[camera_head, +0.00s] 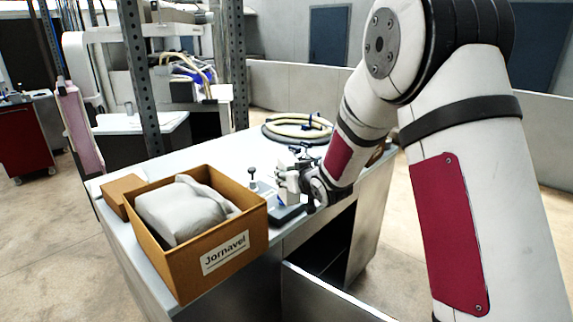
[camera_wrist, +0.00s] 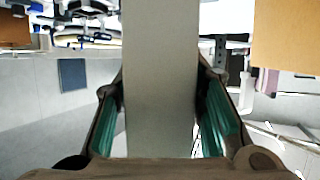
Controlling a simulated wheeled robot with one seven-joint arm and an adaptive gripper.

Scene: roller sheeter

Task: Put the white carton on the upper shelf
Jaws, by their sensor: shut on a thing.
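The white carton (camera_wrist: 160,80) fills the middle of the wrist view as a pale, flat-sided block between my two fingers. My gripper (camera_wrist: 158,100) is shut on it, with a green-padded finger on each side. In the head view, my gripper (camera_head: 303,186) is over the right front part of the metal bench, and a small pale part of the carton (camera_head: 289,184) shows at its fingers. The contact between carton and bench is too small to tell. Perforated metal uprights (camera_head: 144,75) stand behind the bench, but I cannot make out the upper shelf.
An open brown box (camera_head: 170,262) labelled Jornavel, holding a grey wrapped bundle (camera_head: 182,208), stands left of my gripper. A smaller brown box (camera_head: 121,193) is beside it. A coiled hose (camera_head: 290,127) lies at the back of the bench (camera_head: 205,153). Small fittings stand near my gripper.

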